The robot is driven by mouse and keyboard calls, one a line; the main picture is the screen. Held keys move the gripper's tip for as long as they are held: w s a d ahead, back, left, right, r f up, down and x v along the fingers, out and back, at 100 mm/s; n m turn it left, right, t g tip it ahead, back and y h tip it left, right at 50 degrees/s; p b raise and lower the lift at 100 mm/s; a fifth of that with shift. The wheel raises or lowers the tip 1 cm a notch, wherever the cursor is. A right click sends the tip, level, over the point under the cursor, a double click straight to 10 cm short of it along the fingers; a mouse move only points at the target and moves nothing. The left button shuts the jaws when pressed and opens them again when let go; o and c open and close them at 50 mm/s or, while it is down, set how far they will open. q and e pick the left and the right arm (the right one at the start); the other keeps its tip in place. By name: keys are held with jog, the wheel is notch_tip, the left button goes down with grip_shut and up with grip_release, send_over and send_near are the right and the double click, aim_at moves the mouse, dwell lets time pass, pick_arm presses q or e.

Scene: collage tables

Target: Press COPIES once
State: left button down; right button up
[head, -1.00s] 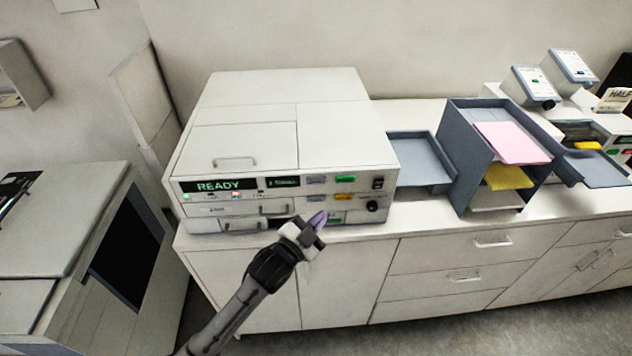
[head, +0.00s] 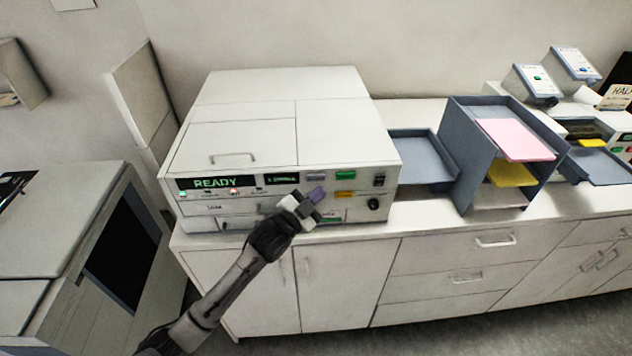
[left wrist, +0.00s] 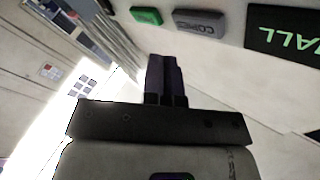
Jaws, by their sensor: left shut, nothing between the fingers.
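The copier (head: 240,140) is a large white machine on the counter, with READY on its dark display (head: 215,183). The COPIES button (head: 316,178) is a small grey key on its front panel. It also shows in the left wrist view, as a grey lettered key (left wrist: 199,22) at the top. My left gripper (head: 314,196) is shut and empty in front of the panel, just below the grey key in the head view. In the left wrist view its dark fingertips (left wrist: 165,62) point toward the panel, with a visible gap to the key. My right gripper is out of view.
A green key (head: 345,175) lies right of the grey one, an orange key (head: 345,194) below the green. A black knob (head: 373,203) is at lower right. A grey paper sorter (head: 471,150) with coloured sheets stands to the right. A cabinet (head: 75,220) stands at left.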

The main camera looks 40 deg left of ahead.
aim_at(325, 175)
pick_arm(q)
jog(key=shift+w+a, duration=0.6)
jog(key=shift+a, duration=0.05)
jog(key=shift+w+a, duration=0.1)
dwell(1.8)
jog(key=shift+w+a, duration=0.2)
jog(key=shift+w+a, duration=0.3)
jog(key=shift+w, duration=0.05)
dwell(0.9)
jog(key=shift+s, duration=0.1)
dwell(0.3)
jog(key=shift+s+d+r+p, duration=0.1)
jog(key=shift+s+d+p, duration=0.2)
jog(key=shift+p, duration=0.1)
jog(key=shift+s+d, duration=0.25)
jog(key=shift+d, duration=0.05)
